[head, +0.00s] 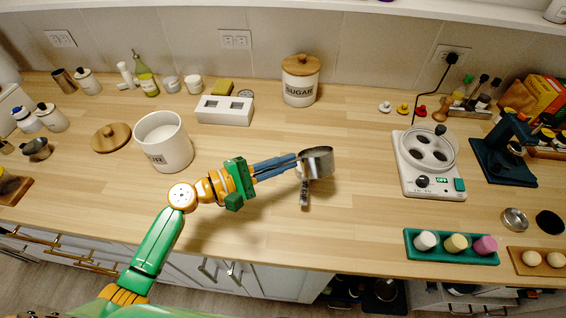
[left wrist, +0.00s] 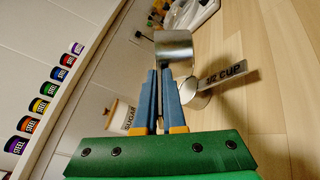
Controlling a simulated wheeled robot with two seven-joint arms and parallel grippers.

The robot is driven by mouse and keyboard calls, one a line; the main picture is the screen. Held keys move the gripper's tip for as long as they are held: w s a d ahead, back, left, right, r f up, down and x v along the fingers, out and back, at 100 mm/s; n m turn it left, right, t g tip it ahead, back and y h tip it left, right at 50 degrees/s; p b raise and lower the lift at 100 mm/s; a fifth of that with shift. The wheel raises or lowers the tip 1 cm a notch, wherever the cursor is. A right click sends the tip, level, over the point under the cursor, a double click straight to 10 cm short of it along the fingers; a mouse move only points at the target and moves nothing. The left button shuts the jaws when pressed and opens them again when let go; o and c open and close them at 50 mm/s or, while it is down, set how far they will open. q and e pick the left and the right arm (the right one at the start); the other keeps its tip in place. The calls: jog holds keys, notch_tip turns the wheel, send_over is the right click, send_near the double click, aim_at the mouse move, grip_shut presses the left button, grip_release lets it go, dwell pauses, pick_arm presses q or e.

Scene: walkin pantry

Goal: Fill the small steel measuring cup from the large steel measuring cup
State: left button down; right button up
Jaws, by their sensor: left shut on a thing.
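A large steel measuring cup (head: 319,164) is held at the blue fingertips of my left gripper (head: 277,168), above the wooden counter. In the left wrist view the large cup (left wrist: 174,50) sits just past the fingertips (left wrist: 161,72); its handle is hidden between the fingers. The small steel measuring cup (left wrist: 193,95) is beside and below the fingers, with a flat handle marked 1/2 CUP. The contents of both cups cannot be seen. My right gripper is not in view.
A white canister (head: 165,145) stands left of my left gripper, its wooden lid (head: 111,137) beside it. A sugar canister (head: 300,84) stands behind. The counter around the small cup is clear.

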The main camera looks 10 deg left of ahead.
pick_arm(q)
jog(key=shift+f+m+b, duration=0.3)
jog(key=shift+m+b, duration=0.2)
jog(key=shift+b, duration=0.35)
jog(key=m+b, duration=0.2)
jog(key=b, duration=0.1)
jog(key=m+b, duration=0.1)
jog(key=m, duration=0.1)
jog(key=shift+s+d+f+t+h+b, duration=0.15)
jog(key=shift+s+f+t+h+b, duration=0.1)
jog(key=shift+t+h+b, duration=0.1)
jog(key=shift+r, duration=0.1)
jog(key=m+b, duration=0.1)
jog(key=b, duration=0.1)
jog(key=shift+f+m+b, duration=0.35)
jog(key=shift+m, duration=0.05)
